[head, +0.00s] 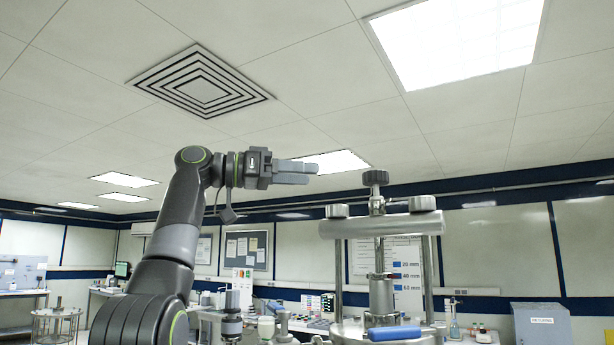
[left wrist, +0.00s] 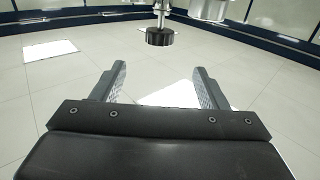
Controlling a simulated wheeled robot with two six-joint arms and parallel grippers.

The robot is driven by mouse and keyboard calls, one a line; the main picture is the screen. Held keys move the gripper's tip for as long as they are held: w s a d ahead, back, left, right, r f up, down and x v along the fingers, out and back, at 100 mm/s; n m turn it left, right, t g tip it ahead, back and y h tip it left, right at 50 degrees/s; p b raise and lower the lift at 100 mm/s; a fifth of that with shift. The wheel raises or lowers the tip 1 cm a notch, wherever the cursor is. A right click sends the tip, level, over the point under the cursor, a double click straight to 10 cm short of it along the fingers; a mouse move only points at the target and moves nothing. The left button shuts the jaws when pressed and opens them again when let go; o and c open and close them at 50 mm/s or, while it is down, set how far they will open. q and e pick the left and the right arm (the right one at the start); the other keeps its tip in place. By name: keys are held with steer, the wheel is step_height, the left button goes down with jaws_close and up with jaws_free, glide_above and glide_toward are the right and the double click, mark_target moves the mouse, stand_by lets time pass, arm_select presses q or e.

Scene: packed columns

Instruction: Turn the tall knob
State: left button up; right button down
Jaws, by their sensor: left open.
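The tall knob (head: 375,177) is a dark ribbed cap on a thin metal stem, standing above the middle of a steel crossbar (head: 380,226). In the left wrist view, where the room looks upside down, the knob (left wrist: 160,37) shows at the top centre, beyond the fingertips. My left gripper (head: 314,172) comes in from the left, lies nearly level at about knob height, and points right at the knob with a clear gap. Its two fingers stand apart with nothing between them in the left wrist view (left wrist: 161,72). My right gripper does not show.
A blue handle (head: 394,332) sits at the press's base. A grey box (head: 541,325) stands at right, with lab benches behind. The air between gripper and tall knob looks clear.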

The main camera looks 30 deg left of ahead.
arm_select(q)
steer(key=n+t+y+b, duration=0.3)
steer(key=n+t+y, duration=0.25)
steer(key=y, duration=0.25)
glide_toward(367, 175)
steer(key=shift+n, duration=0.25)
steer(key=p+x, duration=0.9)
steer(key=x, duration=0.2)
steer(key=shift+w+d, duration=0.2)
steer(key=shift+w+d+f, duration=0.1)
steer(key=shift+w+d, duration=0.1)
steer(key=shift+w, duration=0.4)
steer(key=shift+h, duration=0.3)
steer(key=c, duration=1)
